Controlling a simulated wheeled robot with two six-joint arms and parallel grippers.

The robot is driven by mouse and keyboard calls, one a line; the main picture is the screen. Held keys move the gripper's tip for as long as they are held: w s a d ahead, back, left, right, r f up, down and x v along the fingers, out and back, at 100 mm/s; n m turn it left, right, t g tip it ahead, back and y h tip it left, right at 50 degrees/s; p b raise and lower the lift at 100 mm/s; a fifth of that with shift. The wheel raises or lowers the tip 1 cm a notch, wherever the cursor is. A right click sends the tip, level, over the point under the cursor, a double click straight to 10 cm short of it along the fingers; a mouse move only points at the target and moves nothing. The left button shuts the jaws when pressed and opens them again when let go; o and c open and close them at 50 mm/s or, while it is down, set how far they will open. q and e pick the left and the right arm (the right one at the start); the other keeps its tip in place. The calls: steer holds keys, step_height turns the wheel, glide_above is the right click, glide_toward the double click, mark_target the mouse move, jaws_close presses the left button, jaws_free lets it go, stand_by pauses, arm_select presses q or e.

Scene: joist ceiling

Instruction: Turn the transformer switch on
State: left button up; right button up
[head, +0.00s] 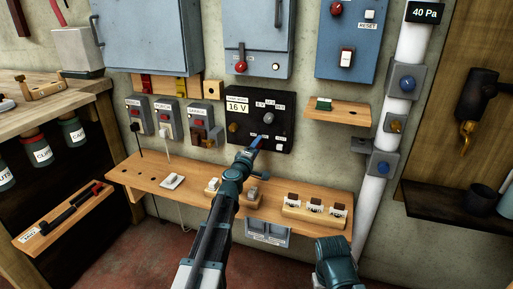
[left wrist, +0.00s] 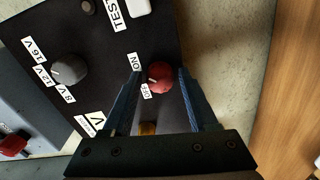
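My left gripper (head: 256,142) is at the lower part of the box and hides the switch in the head view. In the left wrist view its fingers (left wrist: 160,84) stand apart on either side of the knob, with narrow gaps.
A grey voltage selector knob (left wrist: 69,69) and a white button (left wrist: 140,7) are near the switch. A wooden shelf (head: 147,181) with small items runs below. A white pipe (head: 373,205) with blue knobs stands to the right. Blue cabinets (head: 340,45) hang above.

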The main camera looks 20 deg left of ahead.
arm_select(q)
steer(key=shift+o, duration=0.7)
steer(key=s, duration=1.3)
steer(key=shift+s+a, duration=0.35)
